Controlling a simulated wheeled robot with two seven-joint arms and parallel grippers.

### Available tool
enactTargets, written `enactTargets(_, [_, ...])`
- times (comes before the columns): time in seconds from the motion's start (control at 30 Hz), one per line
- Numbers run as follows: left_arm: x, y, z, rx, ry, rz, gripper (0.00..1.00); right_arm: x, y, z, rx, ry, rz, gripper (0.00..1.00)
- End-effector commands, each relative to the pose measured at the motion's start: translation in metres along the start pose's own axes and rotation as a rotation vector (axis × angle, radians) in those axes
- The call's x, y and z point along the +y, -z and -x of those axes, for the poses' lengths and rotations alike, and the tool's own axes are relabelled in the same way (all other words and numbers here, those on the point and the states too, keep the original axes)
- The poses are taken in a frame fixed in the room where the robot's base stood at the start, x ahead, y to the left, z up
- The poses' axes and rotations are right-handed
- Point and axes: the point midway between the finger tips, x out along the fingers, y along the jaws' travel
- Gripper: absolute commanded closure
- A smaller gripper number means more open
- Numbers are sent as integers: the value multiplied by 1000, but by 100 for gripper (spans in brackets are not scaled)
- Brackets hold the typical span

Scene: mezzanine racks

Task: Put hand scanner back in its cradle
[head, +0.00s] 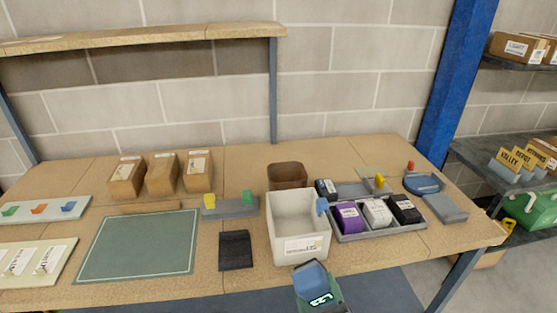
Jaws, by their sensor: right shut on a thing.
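A hand-held device with a blue head and a dark green body with a lit green display, which looks like the hand scanner (311,274), is at the bottom edge, in front of the white bin. My right gripper (322,296) is shut on it; its fingers are hard to make out and the lower part is cut off by the frame. A cradle cannot be named for certain: a blue rounded base (423,183) with a red knob behind it and a grey sloped block (446,208) stand at the right of the bench. My left gripper is not in view.
A white bin (299,250) stands near the bench front, with a grey tray (379,232) of purple, white and black labelled items to its right. A dark pad (236,250) and a green mat (140,247) lie left. Cardboard boxes (162,173) stand behind. A blue post (455,80) rises right.

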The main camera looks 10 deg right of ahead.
Motion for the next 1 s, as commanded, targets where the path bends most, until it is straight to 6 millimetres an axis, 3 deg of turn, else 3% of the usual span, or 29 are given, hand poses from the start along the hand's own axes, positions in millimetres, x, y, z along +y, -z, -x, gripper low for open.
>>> enactTargets(0.17, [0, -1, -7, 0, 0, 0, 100, -13, -2, -5, 5, 21, -1, 69])
enactTargets(0.6, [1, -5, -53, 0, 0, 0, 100, -90, -25, -20, 35, 82, 3, 69])
enactTargets(0.8, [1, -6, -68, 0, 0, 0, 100, -104, -40, -16, 23, 50, 1, 69])
enactTargets(1.0, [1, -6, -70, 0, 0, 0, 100, -106, -47, -13, 17, 33, 0, 69])
